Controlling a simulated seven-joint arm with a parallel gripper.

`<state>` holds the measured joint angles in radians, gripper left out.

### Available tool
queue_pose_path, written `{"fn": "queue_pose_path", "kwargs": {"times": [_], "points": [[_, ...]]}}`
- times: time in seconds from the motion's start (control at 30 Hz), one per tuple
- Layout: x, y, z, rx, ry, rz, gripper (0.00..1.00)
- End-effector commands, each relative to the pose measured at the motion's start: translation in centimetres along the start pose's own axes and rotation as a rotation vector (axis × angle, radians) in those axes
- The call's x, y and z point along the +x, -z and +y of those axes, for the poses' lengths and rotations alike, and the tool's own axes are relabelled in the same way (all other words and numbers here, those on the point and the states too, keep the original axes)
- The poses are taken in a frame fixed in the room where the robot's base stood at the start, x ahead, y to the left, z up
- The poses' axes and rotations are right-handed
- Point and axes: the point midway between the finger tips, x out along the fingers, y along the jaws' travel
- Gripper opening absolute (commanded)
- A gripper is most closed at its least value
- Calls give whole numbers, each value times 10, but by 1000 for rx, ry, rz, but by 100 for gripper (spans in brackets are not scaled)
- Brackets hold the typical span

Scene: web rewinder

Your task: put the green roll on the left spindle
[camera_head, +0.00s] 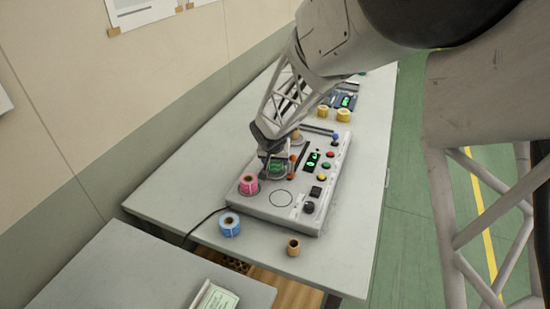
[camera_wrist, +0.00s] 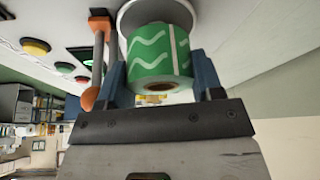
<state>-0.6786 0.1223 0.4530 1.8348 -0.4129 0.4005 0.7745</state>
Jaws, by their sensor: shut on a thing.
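The green roll (camera_wrist: 160,50), with pale wavy lines, sits between the two blue fingers of my gripper (camera_wrist: 160,80) in the wrist view. My gripper is shut on it. In the head view the green roll (camera_head: 277,168) shows just below my gripper (camera_head: 270,155), over the rewinder (camera_head: 262,204). A pale round disc (camera_wrist: 130,14) lies right behind the roll in the wrist view. The spindle itself is hidden, and I cannot tell whether the roll is around it or touching the disc. A pink roll (camera_head: 248,184) stands at the machine's near left corner.
An orange-tipped rod (camera_wrist: 97,65) stands close beside one finger. A blue roll (camera_head: 229,225) and a small brown roll (camera_head: 293,247) stand on the table (camera_head: 178,197) in front. Buttons line the machine's right side. Two yellow rolls (camera_head: 343,115) are farther back.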

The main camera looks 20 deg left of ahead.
Motion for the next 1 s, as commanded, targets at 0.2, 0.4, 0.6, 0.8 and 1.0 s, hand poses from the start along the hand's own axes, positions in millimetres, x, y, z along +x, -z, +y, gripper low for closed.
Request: {"fn": "queue_pose_path", "kwargs": {"times": [0.2, 0.4, 0.6, 0.8, 1.0], "points": [[2, -1, 0, 0, 0, 0, 43], [4, -2, 0, 1, 0, 0, 43], [5, -2, 0, 1, 0, 0, 73], [5, -2, 1, 1, -1, -1, 88], [5, -3, 2, 1, -2, -2, 86]]}}
